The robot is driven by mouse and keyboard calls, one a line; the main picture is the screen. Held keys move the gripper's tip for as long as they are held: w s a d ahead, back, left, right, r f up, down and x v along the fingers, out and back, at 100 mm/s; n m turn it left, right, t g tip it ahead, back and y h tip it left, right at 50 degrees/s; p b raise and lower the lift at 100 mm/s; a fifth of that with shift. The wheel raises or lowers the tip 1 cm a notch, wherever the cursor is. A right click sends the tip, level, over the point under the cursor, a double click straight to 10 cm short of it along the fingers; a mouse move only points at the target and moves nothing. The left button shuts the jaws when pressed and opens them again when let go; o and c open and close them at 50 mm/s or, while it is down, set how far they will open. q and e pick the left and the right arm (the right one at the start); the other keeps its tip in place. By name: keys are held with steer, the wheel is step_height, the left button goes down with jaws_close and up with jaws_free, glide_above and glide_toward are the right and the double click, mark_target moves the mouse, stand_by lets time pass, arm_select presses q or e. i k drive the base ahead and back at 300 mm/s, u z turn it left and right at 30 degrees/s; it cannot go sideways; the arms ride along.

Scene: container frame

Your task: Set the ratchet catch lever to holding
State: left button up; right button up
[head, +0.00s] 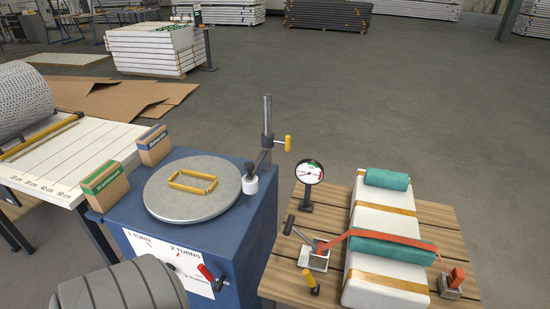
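A metal ratchet (314,260) sits at the left side of a wooden pallet (288,272). A dark-ended handle (289,225) sticks up and left from it. A red strap (388,237) runs from the ratchet over a teal pad (378,250) on a white wrapped bundle (362,221) to a red-and-grey anchor (452,281). A small yellow-topped lever (312,284) stands in front of the ratchet, tilted slightly left. I cannot tell which part is the catch lever or its setting. Neither of my grippers shows.
A round dial gauge (310,173) stands behind the ratchet. To the left, a blue cabinet (256,225) carries a grey turntable (190,205), a post with a yellow knob (288,143) and a red-handled lever (206,272). A measuring table (75,160) is farther left.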

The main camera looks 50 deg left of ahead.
mark_target(315, 288)
steer(key=z, duration=0.05)
steer(key=k, duration=0.2)
steer(key=u, duration=1.1)
steer(key=i, duration=0.5)
steer(key=z, duration=1)
steer(key=k, duration=1.25)
steer(key=u, duration=1.65)
steer(key=i, duration=0.5)
steer(key=z, duration=0.05)
